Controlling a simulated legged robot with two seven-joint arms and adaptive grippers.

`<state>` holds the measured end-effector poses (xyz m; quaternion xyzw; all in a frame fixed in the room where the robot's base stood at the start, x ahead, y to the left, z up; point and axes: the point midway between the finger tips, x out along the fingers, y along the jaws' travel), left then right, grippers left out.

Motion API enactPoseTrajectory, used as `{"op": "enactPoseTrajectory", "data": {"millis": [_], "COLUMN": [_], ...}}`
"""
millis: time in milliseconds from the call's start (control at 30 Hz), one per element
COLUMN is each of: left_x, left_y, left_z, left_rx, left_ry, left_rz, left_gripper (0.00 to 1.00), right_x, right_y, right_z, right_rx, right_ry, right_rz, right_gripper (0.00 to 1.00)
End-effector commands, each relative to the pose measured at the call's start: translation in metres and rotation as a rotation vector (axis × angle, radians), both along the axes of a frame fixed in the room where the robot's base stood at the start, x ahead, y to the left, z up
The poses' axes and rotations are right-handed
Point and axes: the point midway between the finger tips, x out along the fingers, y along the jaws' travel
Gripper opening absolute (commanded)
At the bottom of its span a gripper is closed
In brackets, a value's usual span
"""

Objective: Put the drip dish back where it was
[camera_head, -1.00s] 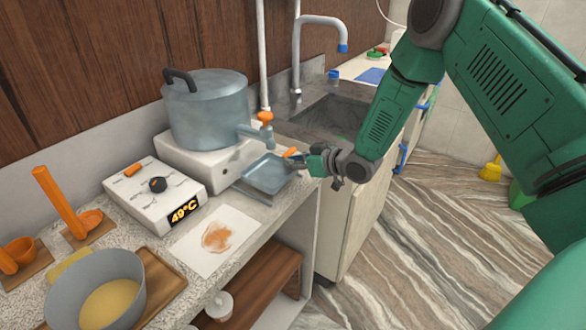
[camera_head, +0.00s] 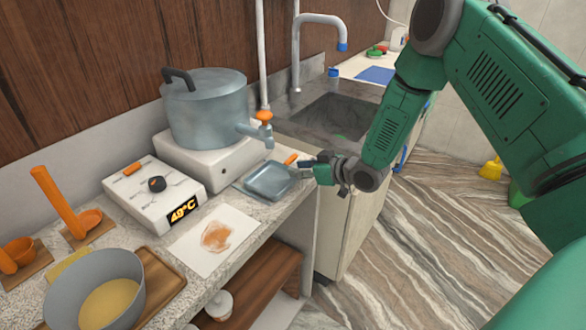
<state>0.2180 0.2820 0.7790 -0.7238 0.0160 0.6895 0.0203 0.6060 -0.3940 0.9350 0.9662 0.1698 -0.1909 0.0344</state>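The drip dish (camera_head: 268,182) is a shallow blue-grey square dish at the counter's front edge, below the pot's tap (camera_head: 257,135). It looks roughly level, very low over or resting on the counter; I cannot tell which. My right gripper (camera_head: 300,168) comes in from the right and appears shut on the dish's right side, by a small orange piece (camera_head: 291,159). The fingertips are small and partly hidden. My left gripper is out of view.
The grey pot (camera_head: 207,112) stands on a white burner behind the dish. A control box (camera_head: 155,192) reading 49°C and a stained white sheet (camera_head: 214,240) lie to the left. A bowl (camera_head: 96,289) is at the front left. The sink (camera_head: 335,115) is behind.

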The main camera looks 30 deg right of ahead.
Motion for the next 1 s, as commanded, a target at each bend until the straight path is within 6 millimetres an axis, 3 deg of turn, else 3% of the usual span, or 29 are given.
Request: {"op": "enactPoseTrajectory", "data": {"millis": [400, 700, 767, 867, 967, 1000], "left_x": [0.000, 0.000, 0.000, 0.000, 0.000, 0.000], "left_y": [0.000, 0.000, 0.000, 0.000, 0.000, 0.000], "left_z": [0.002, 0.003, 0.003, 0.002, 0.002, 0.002], "left_rx": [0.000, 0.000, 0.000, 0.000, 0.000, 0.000], "left_ry": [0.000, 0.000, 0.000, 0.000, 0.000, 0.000], "left_rz": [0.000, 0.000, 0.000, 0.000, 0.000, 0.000], "left_gripper": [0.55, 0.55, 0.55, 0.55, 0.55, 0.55], "right_x": [-0.072, -0.087, -0.091, -0.114, -0.166, -0.193], "right_y": [-0.025, -0.027, -0.019, 0.012, 0.053, 0.067], "right_z": [0.033, 0.036, 0.026, -0.013, -0.069, -0.089], "right_rx": [0.001, -0.002, -0.002, -0.007, -0.035, -0.052], "right_ry": [0.000, 0.010, 0.050, 0.207, 0.451, 0.551], "right_rz": [-0.001, -0.001, -0.007, -0.039, -0.092, -0.115], "right_gripper": [0.26, 0.26, 0.26, 0.26, 0.26, 0.26]}}
